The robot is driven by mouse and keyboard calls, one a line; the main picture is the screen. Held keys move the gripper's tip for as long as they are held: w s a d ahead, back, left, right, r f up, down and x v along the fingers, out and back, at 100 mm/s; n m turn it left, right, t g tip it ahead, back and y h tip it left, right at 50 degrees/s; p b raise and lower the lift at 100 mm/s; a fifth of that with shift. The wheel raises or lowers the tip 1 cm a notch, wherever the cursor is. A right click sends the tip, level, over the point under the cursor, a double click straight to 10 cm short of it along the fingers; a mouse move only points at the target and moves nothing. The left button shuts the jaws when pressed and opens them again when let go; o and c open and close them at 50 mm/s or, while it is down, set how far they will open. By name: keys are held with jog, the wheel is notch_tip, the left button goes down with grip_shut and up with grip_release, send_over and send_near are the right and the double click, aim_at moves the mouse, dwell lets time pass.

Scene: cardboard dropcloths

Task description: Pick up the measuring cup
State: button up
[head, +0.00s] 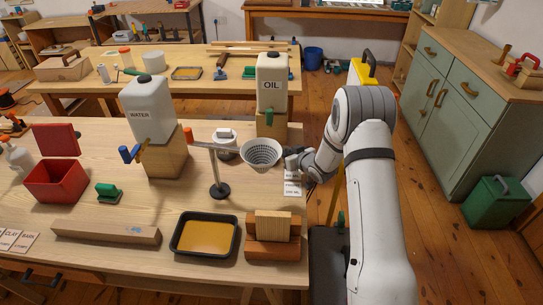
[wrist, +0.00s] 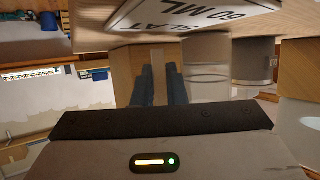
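No object is clearly recognisable as the measuring cup. A pale conical vessel with dark marks (head: 262,153) is beside the stand's horizontal arm; whether it is the cup or a funnel I cannot tell. My gripper (head: 293,162) is just right of it, near the bench's right edge. In the wrist view, the two dark blue fingers of my gripper (wrist: 158,85) stand apart with a narrow empty gap. A clear cylinder (wrist: 207,75) shows right of them, possibly the cup. Its contact with the fingers is unclear.
A WATER jug (head: 148,108) and an OIL jug (head: 272,82) stand on wooden blocks. A stand (head: 217,175) rises left of the cone. A black tray (head: 177,235) and wooden blocks (head: 270,228) lie in front. A printed card (wrist: 195,14) is close in the wrist view.

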grip_shut()
jog(key=shift+r, duration=0.2)
